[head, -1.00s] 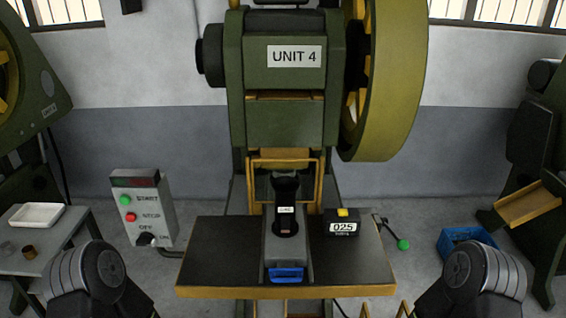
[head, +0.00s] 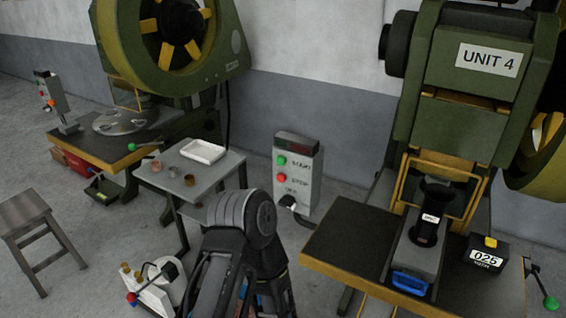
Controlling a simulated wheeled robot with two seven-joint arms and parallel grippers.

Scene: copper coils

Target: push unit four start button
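The Unit 4 press (head: 480,95) stands at the right, with its name plate (head: 488,60) in view. A grey control box (head: 312,165) stands to its left, in the middle of the picture. The green button (head: 281,160) beside the START label is in plain view on the box's front. My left arm rises in front of and below the box, and nothing of it touches the green button. Neither gripper shows in the head view.
A red stop button (head: 281,178) and a dark switch (head: 288,201) sit below the green button. Left of the box is a small table (head: 226,166) with a white tray (head: 203,151) and cups. The press's worktable (head: 345,246) is at the right.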

